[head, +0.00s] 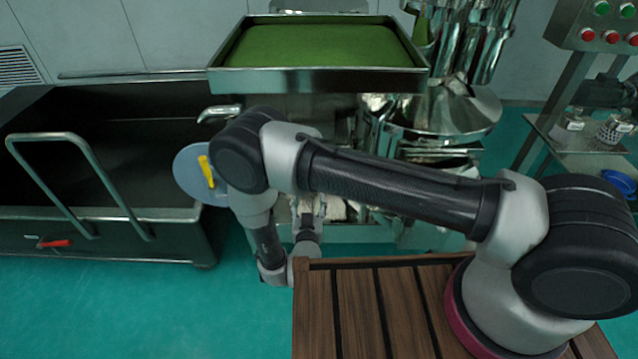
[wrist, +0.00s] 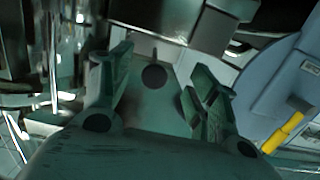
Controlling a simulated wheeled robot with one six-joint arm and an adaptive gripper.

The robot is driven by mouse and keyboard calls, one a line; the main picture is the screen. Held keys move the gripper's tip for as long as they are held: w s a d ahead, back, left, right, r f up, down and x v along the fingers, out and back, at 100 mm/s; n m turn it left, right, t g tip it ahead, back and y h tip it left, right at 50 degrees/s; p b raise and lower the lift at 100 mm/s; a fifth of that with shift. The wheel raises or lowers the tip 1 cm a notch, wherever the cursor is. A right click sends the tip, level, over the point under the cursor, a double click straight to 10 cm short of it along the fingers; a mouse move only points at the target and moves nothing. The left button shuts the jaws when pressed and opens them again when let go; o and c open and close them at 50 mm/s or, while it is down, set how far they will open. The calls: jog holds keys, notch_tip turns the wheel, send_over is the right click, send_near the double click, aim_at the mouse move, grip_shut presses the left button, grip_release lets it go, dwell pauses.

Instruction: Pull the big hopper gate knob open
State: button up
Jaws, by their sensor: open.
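The big hopper (head: 315,78) is a steel tray filled with green material, at the top middle of the head view. I cannot single out its gate knob with certainty; my arm covers part of the area below the hopper. In the wrist view, a metal block (wrist: 165,18) hangs beyond the fingers at the top. My gripper (head: 308,208) is low, below and in front of the hopper, partly hidden by my arm. In the wrist view my gripper (wrist: 165,70) has its two fingers spread, with nothing held between them.
A grey-blue disc (head: 183,172) with a yellow handle (head: 206,171) stands left of my arm; it is right of the fingers in the wrist view (wrist: 262,88). A dark bin (head: 60,240) fills the left. Shiny sieve machinery (head: 450,115) stands right. Green floor lies front left.

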jog(key=shift+t, duration=0.6)
jog(key=w+r, duration=0.1)
jog(key=w, duration=0.4)
jog(key=w+r, duration=0.1)
jog(key=w, duration=0.2)
jog(key=shift+d+r, duration=0.1)
jog(key=shift+r, duration=0.2)
jog(key=shift+c, duration=0.4)
